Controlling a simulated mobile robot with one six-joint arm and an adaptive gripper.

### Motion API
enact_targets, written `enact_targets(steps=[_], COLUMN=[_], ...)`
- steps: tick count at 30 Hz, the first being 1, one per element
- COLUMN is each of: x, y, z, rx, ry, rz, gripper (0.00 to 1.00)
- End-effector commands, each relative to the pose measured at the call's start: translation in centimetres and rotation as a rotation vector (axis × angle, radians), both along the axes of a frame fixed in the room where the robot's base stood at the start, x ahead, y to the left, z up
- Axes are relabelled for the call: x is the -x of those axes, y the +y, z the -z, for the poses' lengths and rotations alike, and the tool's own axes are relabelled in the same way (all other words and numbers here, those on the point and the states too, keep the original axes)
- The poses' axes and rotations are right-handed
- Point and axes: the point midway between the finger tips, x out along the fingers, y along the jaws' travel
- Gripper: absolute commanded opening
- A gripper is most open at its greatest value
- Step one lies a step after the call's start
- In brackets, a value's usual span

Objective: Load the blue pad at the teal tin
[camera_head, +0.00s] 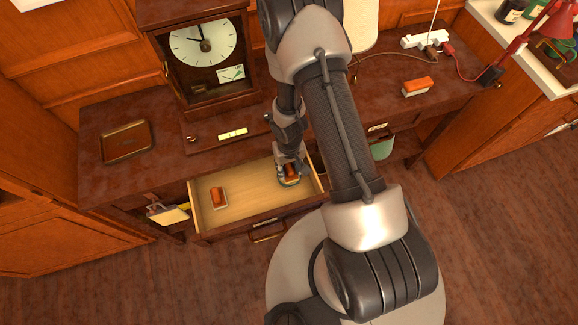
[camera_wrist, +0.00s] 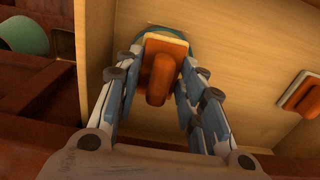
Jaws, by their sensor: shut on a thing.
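My gripper (camera_head: 289,178) reaches down into the open drawer at its right end. In the wrist view, my gripper (camera_wrist: 163,62) is shut on an orange-handled block (camera_wrist: 160,82) with a pale base. A rounded teal edge (camera_wrist: 180,33) shows just behind that block; it looks like the teal tin, mostly hidden by block and fingers. I cannot tell whether block and tin touch. The held block's pad colour is hidden. A second orange block (camera_head: 219,197) with a pale base lies in the drawer's left part, and also shows in the wrist view (camera_wrist: 301,92).
The pale wooden drawer (camera_head: 245,184) has bare floor between the blocks. Another orange block (camera_head: 417,86) lies on the desk at right. A clock (camera_head: 203,50), a brown tray (camera_head: 126,141) and a power strip (camera_head: 425,39) stand on the desk. A pale green object (camera_head: 383,148) is right of the drawer.

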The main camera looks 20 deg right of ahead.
Motion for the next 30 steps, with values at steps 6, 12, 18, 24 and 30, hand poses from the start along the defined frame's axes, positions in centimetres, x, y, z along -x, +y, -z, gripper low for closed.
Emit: enact_targets(steps=[6, 12, 18, 24, 30], x=[-0.1, -0.1, -0.1, -0.1, -0.1], y=[0.0, 0.0, 0.0, 0.0, 0.0], z=[-2.3, -3.9, -5.5, -6.0, -5.9], rx=[0.000, 0.000, 0.000, 0.000, 0.000], ry=[-0.001, -0.002, -0.002, -0.002, -0.002], rz=[0.001, 0.000, 0.000, 0.000, 0.000], gripper=[0.17, 0.17, 0.17, 0.17, 0.17])
